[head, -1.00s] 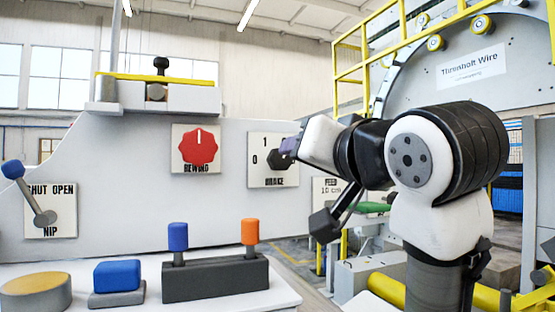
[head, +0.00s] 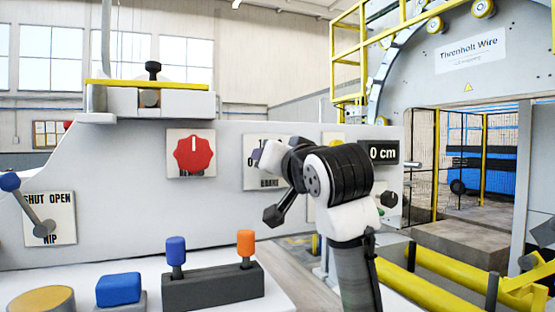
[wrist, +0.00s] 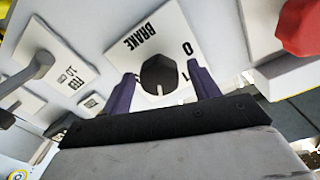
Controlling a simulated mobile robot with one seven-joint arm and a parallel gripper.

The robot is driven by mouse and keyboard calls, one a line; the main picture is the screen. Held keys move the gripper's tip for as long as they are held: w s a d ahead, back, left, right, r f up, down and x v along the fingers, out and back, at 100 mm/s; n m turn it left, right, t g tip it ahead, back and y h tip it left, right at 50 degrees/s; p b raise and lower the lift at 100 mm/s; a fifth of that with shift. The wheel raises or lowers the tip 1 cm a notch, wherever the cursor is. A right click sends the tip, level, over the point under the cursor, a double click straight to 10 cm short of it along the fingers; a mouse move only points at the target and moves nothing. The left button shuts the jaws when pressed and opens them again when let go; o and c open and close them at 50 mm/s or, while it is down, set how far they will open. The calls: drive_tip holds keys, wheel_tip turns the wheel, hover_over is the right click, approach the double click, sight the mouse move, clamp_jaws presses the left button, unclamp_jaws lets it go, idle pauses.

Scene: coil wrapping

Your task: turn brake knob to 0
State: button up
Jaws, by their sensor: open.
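The brake plate (head: 252,180) is on the grey machine panel, right of the red knob, and is partly hidden by my arm in the head view. In the wrist view the dark round brake knob (wrist: 156,72) sits on its white plate (wrist: 172,28), which appears rotated. Its white pointer mark points down in the picture, away from the word BRAKE and the 0. A 1 is partly hidden by a finger. My gripper (wrist: 161,70) is open, its purple fingers on either side of the knob. I cannot tell whether they touch it.
A FEED plate with a lever (wrist: 35,68) is on the other side. A "0 cm" display (head: 384,152) and a small dark knob (head: 389,199) are right of my arm.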

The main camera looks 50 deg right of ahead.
drive_tip(key=c, duration=1)
drive_tip(key=shift+o, duration=0.2)
drive_tip(key=shift+n, duration=0.4)
drive_tip(key=n+b, duration=0.1)
drive_tip(key=n, duration=2.2)
drive_tip(key=shift+f+n+t+y+b, duration=0.1)
drive_tip(key=shift+n+t+y+b, duration=0.2)
drive_tip(key=shift+t+b, duration=0.1)
